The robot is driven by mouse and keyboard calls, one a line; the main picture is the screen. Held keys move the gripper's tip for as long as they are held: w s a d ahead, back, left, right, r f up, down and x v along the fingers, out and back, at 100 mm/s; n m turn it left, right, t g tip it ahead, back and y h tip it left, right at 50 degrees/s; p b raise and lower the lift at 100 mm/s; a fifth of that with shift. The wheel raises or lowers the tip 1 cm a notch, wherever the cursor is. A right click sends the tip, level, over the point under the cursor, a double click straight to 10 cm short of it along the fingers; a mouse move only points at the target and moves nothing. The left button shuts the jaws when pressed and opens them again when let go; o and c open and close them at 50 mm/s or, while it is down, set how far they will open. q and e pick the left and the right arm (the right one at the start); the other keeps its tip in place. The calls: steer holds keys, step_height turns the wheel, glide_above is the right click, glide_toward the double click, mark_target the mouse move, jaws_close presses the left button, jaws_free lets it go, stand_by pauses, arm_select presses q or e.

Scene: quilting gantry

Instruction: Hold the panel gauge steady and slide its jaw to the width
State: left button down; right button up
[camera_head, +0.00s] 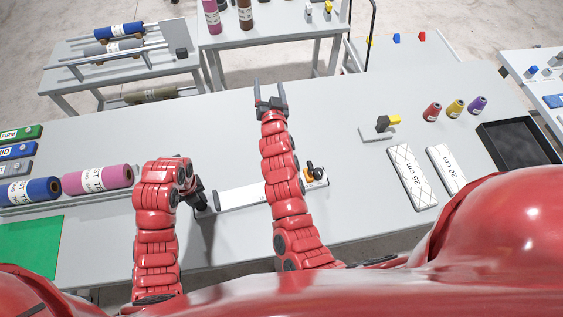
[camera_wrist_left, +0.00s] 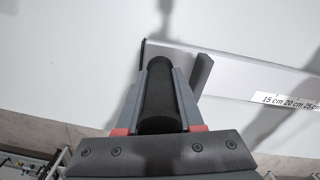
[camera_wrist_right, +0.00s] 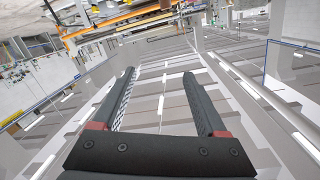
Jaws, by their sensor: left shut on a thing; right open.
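The panel gauge (camera_head: 240,196) is a long pale bar lying on the grey table (camera_head: 330,125). Its scale (camera_wrist_left: 290,102), with 15, 20 and 25 cm marks, shows in the left wrist view. My left gripper (camera_head: 203,206) is shut on the gauge's black handle (camera_wrist_left: 160,95) at the bar's left end. A block with a black and orange knob (camera_head: 314,172), seemingly the sliding jaw, is near the right end. My right gripper (camera_head: 270,97) is open and empty near the table's far edge; its forearm crosses above the bar and hides its middle.
Two white panels marked 25 cm (camera_head: 411,174) and 20 cm (camera_head: 447,167) lie to the right. A small stand with a yellow-topped block (camera_head: 378,131), several thread cones (camera_head: 455,109) and a black tray (camera_head: 518,141) are beyond. Fabric rolls (camera_head: 98,179) lie at the left.

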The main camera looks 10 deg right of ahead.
steer(key=s+d+f+m+g+h, duration=0.45)
steer(key=s+f+m+g, duration=0.2)
steer(key=g, duration=0.25)
steer(key=s+m+g+y, duration=0.1)
steer(key=s+m+g, duration=0.6)
steer(key=s, duration=0.6)
steer(key=shift+n+g, duration=0.3)
steer(key=shift+n, duration=0.25)
steer(key=x, duration=1.2)
steer(key=shift+w, duration=0.25)
steer(key=shift+c, duration=0.2)
jaws_close()
